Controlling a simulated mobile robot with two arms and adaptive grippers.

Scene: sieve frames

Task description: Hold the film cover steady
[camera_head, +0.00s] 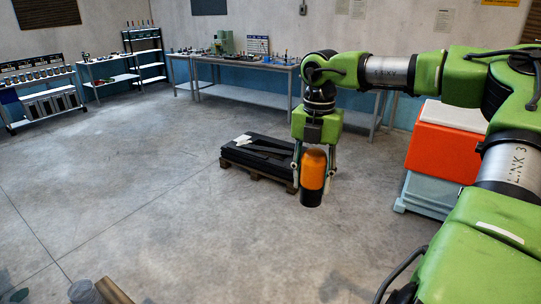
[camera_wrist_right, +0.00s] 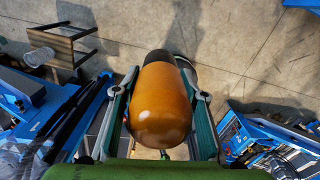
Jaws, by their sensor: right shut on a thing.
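My right gripper (camera_head: 314,178) is shut on a rounded orange and black bottle-shaped thing (camera_head: 313,168). The thing hangs upright between the two fingers, with its orange part up and black end down, above the floor in the head view. In the right wrist view the orange body (camera_wrist_right: 161,105) fills the gap between the fingers, with the dark end beyond it. I cannot make out anything that is clearly a film cover. My left gripper is not in view.
A pallet (camera_head: 280,176) with dark flat pieces lies behind the held thing. An orange and white box (camera_head: 440,148) on a pale blue base stands to the right. Workbenches (camera_head: 240,92) line the back wall.

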